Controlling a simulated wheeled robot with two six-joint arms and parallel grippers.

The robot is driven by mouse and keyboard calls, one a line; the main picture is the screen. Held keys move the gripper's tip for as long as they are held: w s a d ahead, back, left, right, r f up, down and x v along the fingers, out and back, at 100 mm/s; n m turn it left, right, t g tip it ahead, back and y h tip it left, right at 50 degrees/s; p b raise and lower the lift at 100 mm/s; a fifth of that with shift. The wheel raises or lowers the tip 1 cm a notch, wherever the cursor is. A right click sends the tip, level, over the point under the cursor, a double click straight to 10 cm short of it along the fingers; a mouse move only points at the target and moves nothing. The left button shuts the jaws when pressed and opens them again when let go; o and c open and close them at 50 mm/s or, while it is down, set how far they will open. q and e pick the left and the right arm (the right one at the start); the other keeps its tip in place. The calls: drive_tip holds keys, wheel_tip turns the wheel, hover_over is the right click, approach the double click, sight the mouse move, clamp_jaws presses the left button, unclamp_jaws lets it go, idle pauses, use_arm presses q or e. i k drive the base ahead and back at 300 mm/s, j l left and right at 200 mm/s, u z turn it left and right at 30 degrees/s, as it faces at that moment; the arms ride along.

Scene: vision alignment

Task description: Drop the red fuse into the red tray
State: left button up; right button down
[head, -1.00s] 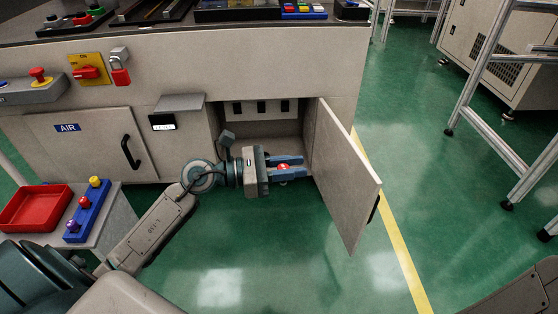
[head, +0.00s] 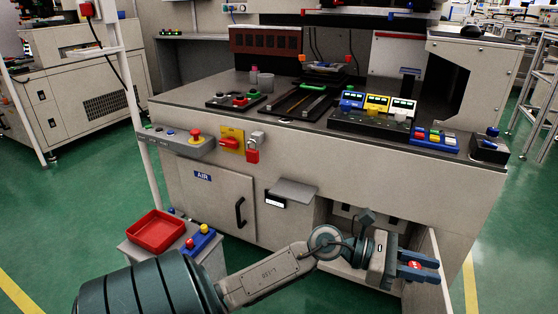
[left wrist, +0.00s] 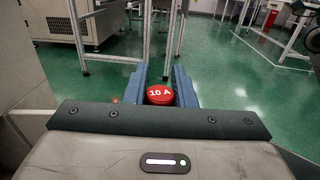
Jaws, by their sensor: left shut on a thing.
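The red fuse (left wrist: 160,95), marked "10 A", sits between the blue fingers of my left gripper (head: 416,266), which is shut on it. The fuse also shows as a small red spot in the head view (head: 415,265). The gripper is in front of the open cabinet at the lower right of the bench. The red tray (head: 157,232) is empty and stands on a small grey stand at the lower left, well to the left of the gripper. My right gripper is not in view.
A blue block with coloured knobs (head: 200,239) stands beside the tray. The open cabinet door (head: 436,268) is close to the gripper. A grey shelf (head: 293,191) juts out above my left forearm. The bench (head: 345,155) carries several devices. Green floor lies around.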

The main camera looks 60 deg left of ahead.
sight(152, 236)
drive_tip(key=i+l+u, duration=0.15)
drive_tip(key=u, duration=0.35)
drive_tip(key=i+l+u, duration=0.15)
drive_tip(key=u, duration=2.1)
